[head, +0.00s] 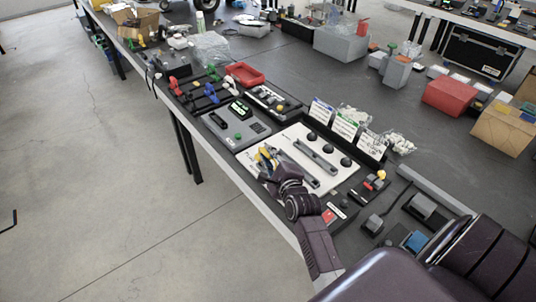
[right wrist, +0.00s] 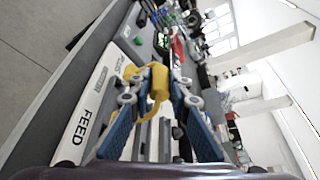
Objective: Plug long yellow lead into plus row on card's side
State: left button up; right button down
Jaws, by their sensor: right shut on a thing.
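My right gripper (head: 268,163) is shut on a yellow lead (right wrist: 159,82), which shows as a thick yellow loop between the blue-padded fingers (right wrist: 155,98) in the right wrist view. The lead's ends are hard to make out. The gripper is over the left edge of a white board (head: 318,187), which carries long grey strips (head: 316,155) and black knobs (head: 328,148). In the right wrist view the white board (right wrist: 84,122) bears the word FEED and smaller lettering. Cards (head: 345,126) stand upright in a black holder behind the board. My left gripper is not in view.
Grey blocks (head: 423,206) and a blue block (head: 416,241) lie to the right. The bench's front edge runs close under the gripper.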

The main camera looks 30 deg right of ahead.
jog(key=shift+p, duration=0.55)
dwell(1.1)
jog(key=shift+f+b, duration=0.85)
jog(key=shift+f, duration=0.25)
jog(key=shift+f, duration=0.45)
jog(key=c, duration=1.7)
grip_release()
jog(key=shift+s+r, duration=0.1)
jog(key=shift+s, duration=0.1)
jog(key=v, duration=0.7)
